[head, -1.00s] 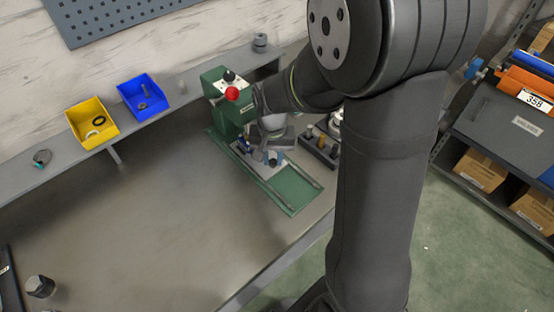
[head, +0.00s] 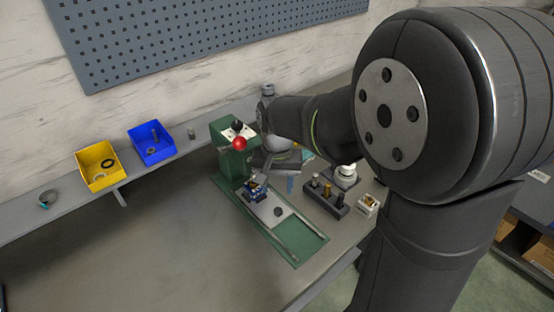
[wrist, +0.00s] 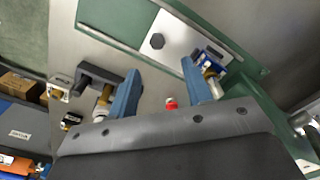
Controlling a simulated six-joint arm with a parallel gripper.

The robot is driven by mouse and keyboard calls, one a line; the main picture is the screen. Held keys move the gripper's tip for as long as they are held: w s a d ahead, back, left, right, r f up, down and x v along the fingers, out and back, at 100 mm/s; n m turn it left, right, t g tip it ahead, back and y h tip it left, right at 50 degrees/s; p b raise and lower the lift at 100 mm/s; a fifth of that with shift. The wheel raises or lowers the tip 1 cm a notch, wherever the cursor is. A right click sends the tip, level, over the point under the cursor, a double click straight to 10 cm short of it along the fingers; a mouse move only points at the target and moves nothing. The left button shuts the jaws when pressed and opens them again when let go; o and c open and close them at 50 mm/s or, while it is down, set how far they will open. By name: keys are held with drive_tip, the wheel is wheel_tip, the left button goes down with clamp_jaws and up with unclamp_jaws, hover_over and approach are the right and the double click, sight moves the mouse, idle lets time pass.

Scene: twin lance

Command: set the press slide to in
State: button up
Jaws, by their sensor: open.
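The press is a green machine (head: 228,145) with a red ball knob (head: 239,143) on its upper part. Its slide is a pale metal plate (head: 268,206) on a long green base (head: 300,238). The plate is at the part of the base nearer the press body, and the front of the track is bare. A small blue fixture (head: 256,189) and a dark hex knob (head: 278,211) sit on the plate. In the wrist view the plate (wrist: 182,38) lies beyond my gripper (wrist: 160,66), whose blue fingers are apart and empty. The gripper is right of the plate.
A dark block with several pegs (head: 325,197) and a round pale-topped part (head: 346,174) stand right of the press. Yellow (head: 98,168) and blue (head: 150,145) bins sit on the shelf at left. The bench's left and front are clear.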

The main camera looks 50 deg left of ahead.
wheel_tip(320, 180, up, 9)
hover_over(278, 209)
drive_tip(key=shift+a, duration=0.15)
drive_tip(key=shift+f, duration=0.15)
idle(0.5)
wheel_tip(278, 209, down, 17)
drive_tip(key=shift+f, duration=0.15)
drive_tip(key=shift+d, duration=0.2)
idle(0.4)
